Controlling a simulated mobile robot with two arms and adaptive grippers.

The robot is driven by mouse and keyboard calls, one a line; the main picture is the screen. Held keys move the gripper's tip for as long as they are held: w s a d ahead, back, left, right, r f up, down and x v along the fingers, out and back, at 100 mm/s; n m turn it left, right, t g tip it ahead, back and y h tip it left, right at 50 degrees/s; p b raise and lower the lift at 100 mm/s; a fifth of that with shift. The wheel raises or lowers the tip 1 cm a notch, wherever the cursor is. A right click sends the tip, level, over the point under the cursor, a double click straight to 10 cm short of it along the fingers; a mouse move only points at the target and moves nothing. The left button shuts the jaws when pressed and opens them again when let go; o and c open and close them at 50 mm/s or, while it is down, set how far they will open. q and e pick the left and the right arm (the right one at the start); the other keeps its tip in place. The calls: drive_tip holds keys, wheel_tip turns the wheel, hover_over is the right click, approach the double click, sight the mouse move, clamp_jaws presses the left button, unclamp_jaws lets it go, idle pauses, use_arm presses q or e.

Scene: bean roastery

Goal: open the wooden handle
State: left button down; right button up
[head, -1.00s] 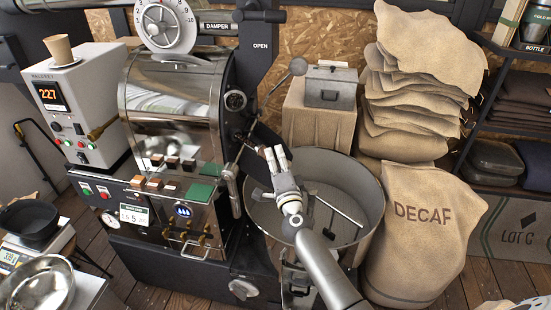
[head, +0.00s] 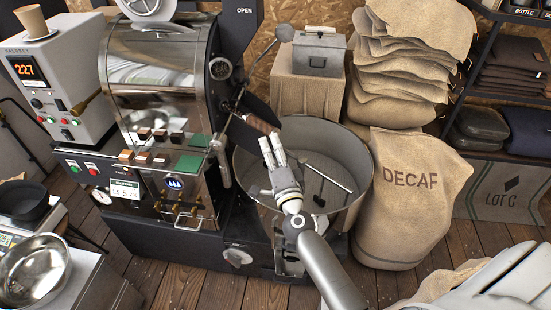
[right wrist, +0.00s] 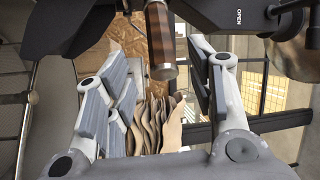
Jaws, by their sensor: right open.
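The wooden handle (head: 262,124) is on the front right side of the roasting machine, above the round cooling bin. In the right wrist view the brown handle (right wrist: 160,40) with its metal end cap hangs upright at the top middle, in line with the gap between my fingers. My right gripper (head: 271,147) is open and empty, just below the handle in the head view. In the right wrist view its fingers (right wrist: 160,78) stand apart on either side, and no contact with the handle shows. My left gripper is not in view.
The roaster (head: 158,75) fills the left, with a ball-ended lever (head: 285,34) near the handle. The round bin (head: 358,165) lies below my right gripper. A DECAF sack (head: 412,205) stands right of it. Wooden floor (head: 190,280) is clear in front.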

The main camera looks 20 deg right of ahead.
drive_tip(key=shift+v, duration=1.55)
drive_tip(key=shift+c, duration=0.4)
drive_tip(key=shift+d, duration=0.15)
drive_tip(key=shift+c, duration=1.2)
drive_tip(key=d+y+b, duration=0.1)
drive_tip(key=d+b, duration=0.1)
drive_tip(key=s+d+n+y+b, duration=0.1)
drive_tip(key=d+y+b, duration=0.1)
drive_tip(key=d, duration=0.1)
drive_tip(key=d+y+b, duration=0.2)
drive_tip(key=b, duration=0.1)
drive_tip(key=shift+s+d+f+n, duration=0.2)
drive_tip(key=shift+d+f+n, duration=0.1)
drive_tip(key=shift+d, duration=0.1)
clamp_jaws()
drive_tip(key=s+d+r+n+g+y+b, duration=0.2)
drive_tip(key=s+d+y+b, duration=0.1)
drive_tip(key=s+y+b, duration=0.2)
drive_tip(key=p+x, duration=0.4)
drive_tip(key=x, duration=0.9)
drive_tip(key=shift+a+g, duration=0.2)
drive_tip(key=shift+g, duration=0.2)
